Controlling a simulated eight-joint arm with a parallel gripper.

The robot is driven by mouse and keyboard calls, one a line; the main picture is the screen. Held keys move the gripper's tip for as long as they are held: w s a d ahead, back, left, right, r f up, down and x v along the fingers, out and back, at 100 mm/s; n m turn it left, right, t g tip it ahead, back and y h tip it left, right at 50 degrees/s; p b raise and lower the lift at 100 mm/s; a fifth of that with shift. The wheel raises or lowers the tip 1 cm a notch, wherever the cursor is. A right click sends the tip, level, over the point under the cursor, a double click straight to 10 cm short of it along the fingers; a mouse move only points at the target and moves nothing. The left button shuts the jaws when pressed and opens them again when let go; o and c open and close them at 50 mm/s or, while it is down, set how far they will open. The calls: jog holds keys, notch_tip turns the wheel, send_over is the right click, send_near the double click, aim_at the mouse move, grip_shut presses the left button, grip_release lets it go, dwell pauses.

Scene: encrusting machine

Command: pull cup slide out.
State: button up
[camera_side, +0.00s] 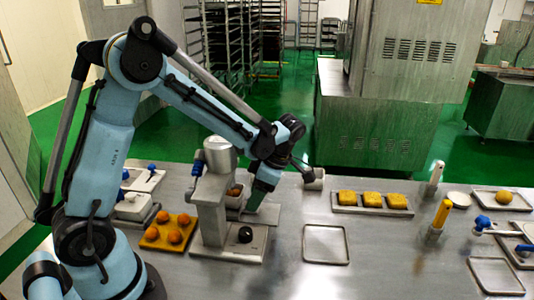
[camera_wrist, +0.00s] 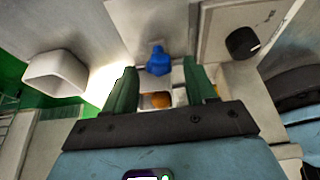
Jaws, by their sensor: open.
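In the side view the encrusting machine (camera_side: 215,195) stands mid-table with a grey column and base. A small pale cup (camera_side: 235,201) with an orange-brown ball inside sits to the right of its column. The wrist view shows a blue handle (camera_wrist: 158,61) and, below it, a pale holder with an orange ball (camera_wrist: 155,100); I take this to be the cup slide. My gripper (camera_wrist: 160,78) is open, its green fingers either side of the handle and holder with gaps showing. In the side view my gripper (camera_side: 257,199) points down beside the cup and hides the handle.
A black knob (camera_side: 245,235) is on the machine's base. An orange tray of balls (camera_side: 150,240) lies left, an empty tray (camera_side: 326,229) right, and a tray of yellow blocks (camera_side: 345,210) farther right. Table between them is clear.

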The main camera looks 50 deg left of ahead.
jog(key=shift+s+a+f, duration=0.15)
jog(key=shift+f, duration=0.2)
grip_shut()
